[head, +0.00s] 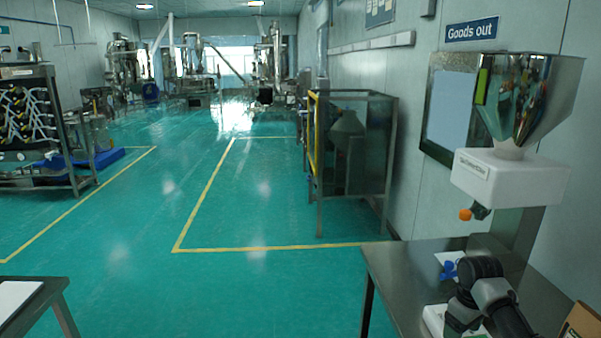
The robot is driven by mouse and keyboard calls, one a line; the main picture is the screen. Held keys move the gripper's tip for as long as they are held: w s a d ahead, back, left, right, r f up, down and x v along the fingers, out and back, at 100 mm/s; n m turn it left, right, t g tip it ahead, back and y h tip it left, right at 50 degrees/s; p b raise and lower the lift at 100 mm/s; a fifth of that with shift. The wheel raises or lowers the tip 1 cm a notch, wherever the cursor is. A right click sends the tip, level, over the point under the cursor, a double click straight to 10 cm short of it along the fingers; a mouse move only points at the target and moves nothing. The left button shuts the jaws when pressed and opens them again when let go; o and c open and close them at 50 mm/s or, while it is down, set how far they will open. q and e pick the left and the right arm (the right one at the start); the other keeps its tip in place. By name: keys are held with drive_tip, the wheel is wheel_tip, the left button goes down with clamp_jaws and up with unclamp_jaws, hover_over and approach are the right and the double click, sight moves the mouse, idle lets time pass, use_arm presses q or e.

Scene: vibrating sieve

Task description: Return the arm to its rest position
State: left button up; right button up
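Neither of my grippers shows in the head view. A black and grey jointed shape, like an arm link (490,290), shows at the lower right over the metal table (400,262). I cannot tell whether it belongs to my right arm. No fingers are visible on it, and its lower end is cut off by the bottom edge of the picture. No part of my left arm is visible.
A steel hopper (530,95) on a white box (510,178) stands above the table, with an orange knob (465,214) below. A blue item (449,268) and cardboard box (583,322) are nearby. A glass-sided cabinet (352,150) stands behind. Green floor (230,290) is clear.

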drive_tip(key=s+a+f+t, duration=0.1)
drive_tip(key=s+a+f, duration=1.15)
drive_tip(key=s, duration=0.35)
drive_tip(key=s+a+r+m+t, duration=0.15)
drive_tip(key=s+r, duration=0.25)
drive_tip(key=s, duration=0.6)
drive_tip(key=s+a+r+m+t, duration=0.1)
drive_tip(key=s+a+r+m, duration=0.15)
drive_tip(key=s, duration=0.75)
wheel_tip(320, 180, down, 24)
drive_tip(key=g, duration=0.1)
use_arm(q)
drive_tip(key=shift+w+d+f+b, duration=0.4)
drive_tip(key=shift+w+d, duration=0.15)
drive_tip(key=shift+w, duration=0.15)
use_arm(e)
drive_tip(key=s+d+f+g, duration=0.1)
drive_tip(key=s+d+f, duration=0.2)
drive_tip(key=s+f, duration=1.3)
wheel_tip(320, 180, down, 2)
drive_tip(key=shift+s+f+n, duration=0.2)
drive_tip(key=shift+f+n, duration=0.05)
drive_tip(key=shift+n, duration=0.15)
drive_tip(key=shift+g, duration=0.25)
